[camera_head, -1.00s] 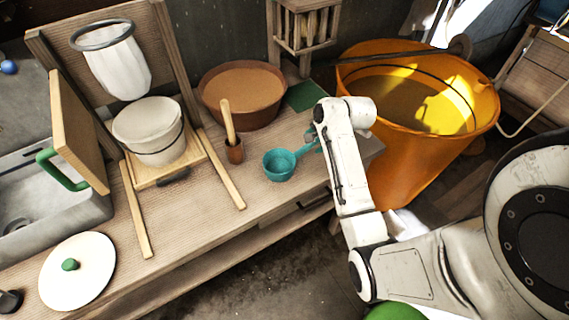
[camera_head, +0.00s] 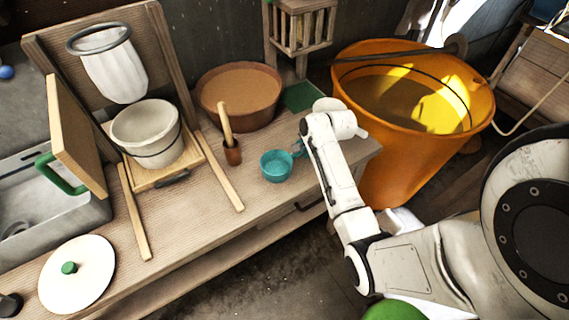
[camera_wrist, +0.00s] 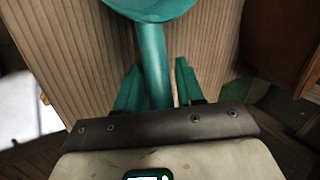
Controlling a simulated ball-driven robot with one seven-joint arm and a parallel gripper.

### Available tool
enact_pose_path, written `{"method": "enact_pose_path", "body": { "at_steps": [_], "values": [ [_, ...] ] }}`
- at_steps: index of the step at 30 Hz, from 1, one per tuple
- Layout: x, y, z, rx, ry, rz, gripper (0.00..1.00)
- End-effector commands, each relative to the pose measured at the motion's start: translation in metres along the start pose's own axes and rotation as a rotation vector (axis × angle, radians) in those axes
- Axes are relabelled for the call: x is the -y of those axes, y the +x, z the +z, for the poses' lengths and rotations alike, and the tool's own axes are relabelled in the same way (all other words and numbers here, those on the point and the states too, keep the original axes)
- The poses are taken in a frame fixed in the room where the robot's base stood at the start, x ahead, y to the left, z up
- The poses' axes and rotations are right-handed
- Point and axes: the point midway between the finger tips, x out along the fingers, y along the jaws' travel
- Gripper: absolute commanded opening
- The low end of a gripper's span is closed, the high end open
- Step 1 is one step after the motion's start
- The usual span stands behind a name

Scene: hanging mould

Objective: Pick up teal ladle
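The teal ladle (camera_head: 276,166) rests on the wooden bench, its round bowl toward the left and its handle running right, toward my gripper (camera_head: 301,146). In the wrist view, the ladle (camera_wrist: 152,48) shows its bowl edge at the top and its handle coming straight down between the two teal fingers of my gripper (camera_wrist: 157,66). The fingers stand apart on both sides of the handle. A gap shows between the handle and the right finger; the left finger is very close to it. The handle's lower end is hidden behind the gripper. In the head view my arm hides much of the gripper.
A brown bowl (camera_head: 205,97), a small brown cup (camera_head: 232,153) with a wooden stick and a green mat (camera_head: 298,97) lie behind the ladle. A white pot (camera_head: 152,150) and wooden bars (camera_head: 221,175) are left.

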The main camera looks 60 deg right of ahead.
Motion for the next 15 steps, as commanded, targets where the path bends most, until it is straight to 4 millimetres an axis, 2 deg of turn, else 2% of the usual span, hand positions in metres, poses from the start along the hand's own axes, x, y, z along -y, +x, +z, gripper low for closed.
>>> {"method": "enact_pose_path", "body": {
  "at_steps": [2,11,15],
  "values": [
    [0.0000,-0.0001,0.0000,0.000,0.000,0.000,0.30],
    [-0.0001,-0.0001,0.0001,0.000,0.000,0.000,0.01],
    [0.0003,-0.0004,0.0000,0.000,0.000,-0.001,0.00]
  ]
}}
